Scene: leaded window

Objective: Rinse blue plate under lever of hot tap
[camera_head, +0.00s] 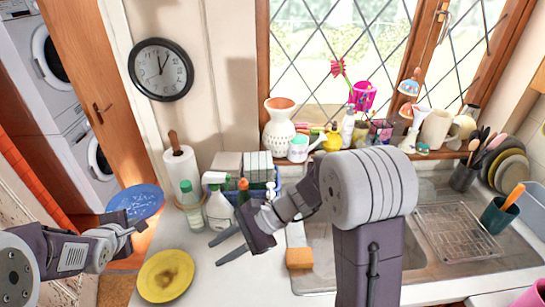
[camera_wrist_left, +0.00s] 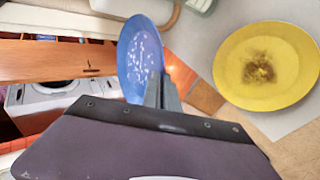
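The blue plate (camera_head: 135,199) is held up at the left, tilted, beyond the counter's left edge. My left gripper (camera_head: 138,229) is shut on its lower rim. The left wrist view shows the plate (camera_wrist_left: 138,55) with pale specks on its face, and the gripper's fingers (camera_wrist_left: 163,90) close together at its edge. My right gripper (camera_head: 216,253) is open and empty over the counter, right of the yellow plate. The sink (camera_head: 400,250) is at the right, partly hidden by my right arm. I cannot make out the tap or its lever.
A yellow plate with a brown stain (camera_head: 166,275) lies on the counter's front left; it also shows in the left wrist view (camera_wrist_left: 290,50). Bottles (camera_head: 219,208) and a paper roll (camera_head: 181,165) stand behind. An orange sponge (camera_head: 299,258) lies by the sink. A drying rack (camera_head: 455,235) is right.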

